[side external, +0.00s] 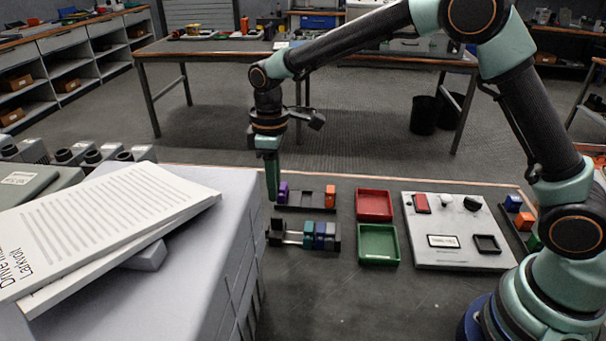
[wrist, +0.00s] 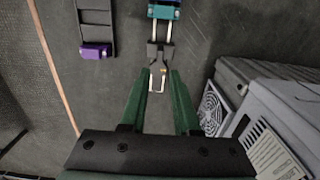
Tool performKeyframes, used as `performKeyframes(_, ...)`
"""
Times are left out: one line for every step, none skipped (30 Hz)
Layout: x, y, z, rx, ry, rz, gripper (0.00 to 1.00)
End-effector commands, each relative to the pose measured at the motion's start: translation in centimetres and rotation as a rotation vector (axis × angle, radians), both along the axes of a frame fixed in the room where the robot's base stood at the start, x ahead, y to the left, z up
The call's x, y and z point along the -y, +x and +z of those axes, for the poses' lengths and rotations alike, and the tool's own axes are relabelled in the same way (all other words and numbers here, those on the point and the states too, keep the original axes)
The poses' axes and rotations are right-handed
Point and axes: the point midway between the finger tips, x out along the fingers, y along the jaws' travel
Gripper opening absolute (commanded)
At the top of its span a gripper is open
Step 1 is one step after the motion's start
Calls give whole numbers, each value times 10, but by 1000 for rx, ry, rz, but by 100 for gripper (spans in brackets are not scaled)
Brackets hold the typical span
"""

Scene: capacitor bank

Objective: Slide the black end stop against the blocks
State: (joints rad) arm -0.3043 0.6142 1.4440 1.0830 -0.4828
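The black end stop (side external: 276,231) sits at the left end of a short rail (side external: 292,238) in the side view. It also shows in the wrist view (wrist: 160,52), just beyond the fingertips. The blocks (side external: 318,235), blue, purple and teal, stand together towards the rail's right end, with a gap of bare rail between them and the end stop. My gripper (side external: 272,198) is above the table. In the wrist view its two green fingers (wrist: 162,73) are apart, with nothing gripped between them.
A black rack with a purple block (side external: 283,192) and an orange block (side external: 330,196) lies behind the rail. Red (side external: 374,205) and green (side external: 378,244) trays and a white panel (side external: 459,258) stand to the right. Grey equipment (side external: 215,235) and papers (side external: 110,225) crowd the left.

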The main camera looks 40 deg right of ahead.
Motion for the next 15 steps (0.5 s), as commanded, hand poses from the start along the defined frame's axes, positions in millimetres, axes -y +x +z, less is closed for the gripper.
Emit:
performKeyframes(0,-1,-5,-3,-1,-1,30)
performKeyframes(0,-1,-8,-3,-1,-1,30)
performKeyframes(0,-1,-12,-3,-1,-1,30)
performKeyframes(0,-1,-14,-4,-1,-1,30)
performKeyframes(0,-1,-17,-4,-1,-1,30)
performKeyframes(0,-1,-21,-2,-1,-1,30)
performKeyframes(0,-1,-24,-2,-1,-1,30)
performKeyframes(1,-1,-26,-4,-1,-1,30)
performKeyframes(1,-1,-30,-4,-1,-2,30)
performKeyframes(1,-1,-33,-4,-1,-2,30)
performKeyframes(1,-1,-35,-2,-1,-2,30)
performKeyframes(1,-1,-39,-2,-1,-2,30)
performKeyframes(1,-1,-41,-3,-1,-2,30)
performKeyframes(1,-1,-44,-3,-1,-2,30)
performKeyframes(0,-1,-48,-2,-1,-2,30)
